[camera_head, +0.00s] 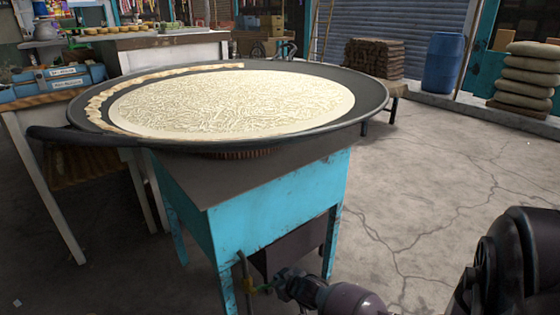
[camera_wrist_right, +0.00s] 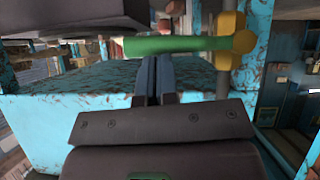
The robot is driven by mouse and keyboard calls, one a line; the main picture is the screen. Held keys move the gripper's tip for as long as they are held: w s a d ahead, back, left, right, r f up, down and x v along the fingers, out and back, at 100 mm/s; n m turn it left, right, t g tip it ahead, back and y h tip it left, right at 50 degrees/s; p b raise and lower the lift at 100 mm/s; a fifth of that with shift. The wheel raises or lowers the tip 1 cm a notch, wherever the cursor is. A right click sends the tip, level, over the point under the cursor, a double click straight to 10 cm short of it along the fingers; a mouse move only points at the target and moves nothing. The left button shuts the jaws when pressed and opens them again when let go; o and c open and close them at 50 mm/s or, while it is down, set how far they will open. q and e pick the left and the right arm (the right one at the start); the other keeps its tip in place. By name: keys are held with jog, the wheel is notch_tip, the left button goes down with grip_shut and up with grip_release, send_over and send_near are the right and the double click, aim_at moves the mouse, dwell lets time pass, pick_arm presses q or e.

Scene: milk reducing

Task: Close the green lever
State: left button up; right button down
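The green lever (camera_wrist_right: 180,45) lies roughly level across the upper part of the right wrist view. Its right end joins a yellow valve (camera_wrist_right: 238,42) on a pipe. In the head view the yellow valve (camera_head: 264,288) is small, low by the stove's front, and the lever cannot be made out clearly. My right gripper (camera_wrist_right: 155,62) has its two fingers close together, with nothing seen between them. The fingertips are right at the lever's lower edge; I cannot tell whether they touch it. My left gripper is not in view.
A turquoise stove (camera_head: 275,210) carries a wide black pan (camera_head: 372,95) of pale milk (camera_head: 235,103). A table with blue boxes (camera_head: 60,80) stands left. A blue barrel (camera_head: 443,62) and stacked sacks (camera_head: 525,75) stand at the back right.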

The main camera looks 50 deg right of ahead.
jog(key=shift+f, duration=0.1)
dwell(0.4)
pick_arm(q)
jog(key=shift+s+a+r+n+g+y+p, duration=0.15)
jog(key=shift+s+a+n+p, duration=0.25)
jog(key=shift+p, duration=0.8)
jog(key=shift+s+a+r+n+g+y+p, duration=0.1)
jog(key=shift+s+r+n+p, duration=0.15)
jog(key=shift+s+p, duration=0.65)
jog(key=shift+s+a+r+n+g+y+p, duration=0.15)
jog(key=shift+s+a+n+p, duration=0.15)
jog(key=shift+p, duration=1.15)
pick_arm(e)
jog(key=s+a+r, duration=0.2)
jog(key=s+r, duration=0.7)
jog(key=shift+r, duration=0.3)
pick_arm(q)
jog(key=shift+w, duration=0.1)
pick_arm(e)
jog(key=shift+a, duration=0.1)
